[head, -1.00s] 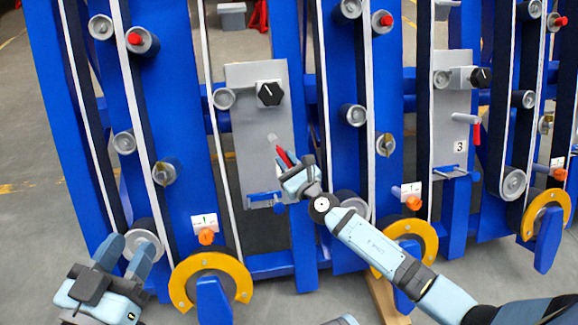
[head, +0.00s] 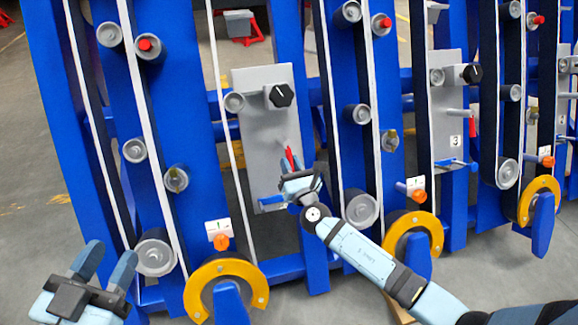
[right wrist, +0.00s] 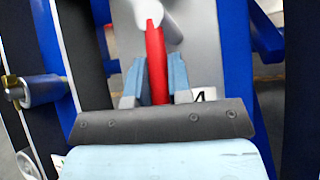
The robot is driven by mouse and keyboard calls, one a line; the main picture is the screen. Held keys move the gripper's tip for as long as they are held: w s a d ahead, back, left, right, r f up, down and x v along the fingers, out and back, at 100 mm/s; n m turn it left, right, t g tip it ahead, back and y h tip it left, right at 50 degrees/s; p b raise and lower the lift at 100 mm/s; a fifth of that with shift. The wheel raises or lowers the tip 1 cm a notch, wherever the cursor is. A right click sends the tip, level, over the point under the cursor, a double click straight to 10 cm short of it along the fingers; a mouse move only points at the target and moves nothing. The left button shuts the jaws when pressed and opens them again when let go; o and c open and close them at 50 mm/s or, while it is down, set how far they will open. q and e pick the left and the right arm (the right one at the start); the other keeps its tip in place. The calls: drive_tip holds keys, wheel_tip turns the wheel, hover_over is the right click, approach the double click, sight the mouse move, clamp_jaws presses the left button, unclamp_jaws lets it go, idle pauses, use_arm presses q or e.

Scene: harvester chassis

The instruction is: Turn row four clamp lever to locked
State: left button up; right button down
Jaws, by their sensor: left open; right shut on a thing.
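The row four clamp lever has a red handle (head: 290,157) on the grey panel (head: 262,140) left of centre in the head view. In the right wrist view the red handle (right wrist: 156,62) stands nearly upright below a pale round pivot (right wrist: 150,12). My right gripper (head: 298,174) is shut on the handle, with a light blue finger (right wrist: 157,80) on each side. A label reading 4 (right wrist: 204,95) shows partly behind the right finger. My left gripper (head: 104,265) is open and empty at the lower left.
A black knob (head: 281,95) sits above the lever, and a blue bracket (head: 270,203) below it. Blue uprights carry rollers and yellow half-rings (head: 227,287). To the right, the row three panel (head: 448,110) has its own red lever (head: 472,124) hanging down.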

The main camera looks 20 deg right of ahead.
idle(0.4)
drive_tip(key=c, duration=1.1)
unclamp_jaws()
drive_tip(key=shift+o, duration=0.2)
use_arm(q)
drive_tip(key=shift+s+d+f+n+g+y+p, duration=0.2)
drive_tip(key=shift+s+n+g+p, duration=0.1)
drive_tip(key=shift+n+p, duration=0.3)
drive_tip(key=shift+s+d+f+n+g+y+p, duration=0.15)
drive_tip(key=shift+s+n+g+p, duration=0.2)
drive_tip(key=shift+p, duration=0.45)
use_arm(e)
drive_tip(key=v, duration=1.4)
use_arm(q)
drive_tip(key=shift+w+r, duration=0.1)
use_arm(e)
drive_tip(key=shift+a, duration=0.15)
